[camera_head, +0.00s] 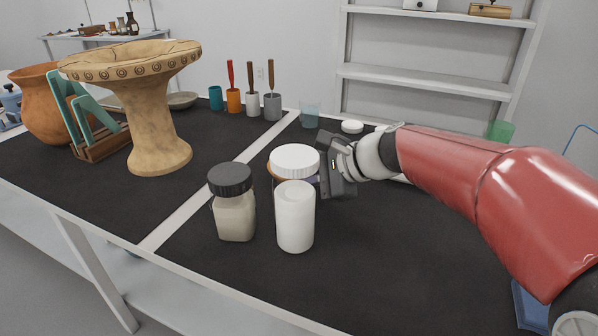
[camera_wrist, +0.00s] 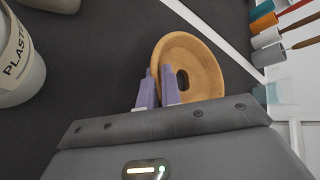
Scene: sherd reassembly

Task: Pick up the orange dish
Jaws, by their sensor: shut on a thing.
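The orange dish (camera_wrist: 207,68) is a round, shallow bowl with a dark oval at its middle, seen in the wrist view just past my fingertips. My gripper (camera_wrist: 158,84) has its two purple fingers shut on the near left part of the dish's rim. In the head view my gripper (camera_head: 318,180) is low over the black mat, behind the white jars, and the dish is mostly or wholly hidden there. I cannot tell whether the dish touches the mat.
A white cylinder (camera_head: 295,218), a white-lidded jar (camera_head: 295,160) and a black-lidded jar (camera_head: 233,212) stand close by my gripper. A pedestal bowl (camera_head: 158,120) stands at left. Tool cups (camera_head: 272,106) and a clear cup (camera_head: 310,114) are behind. The mat's right front is clear.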

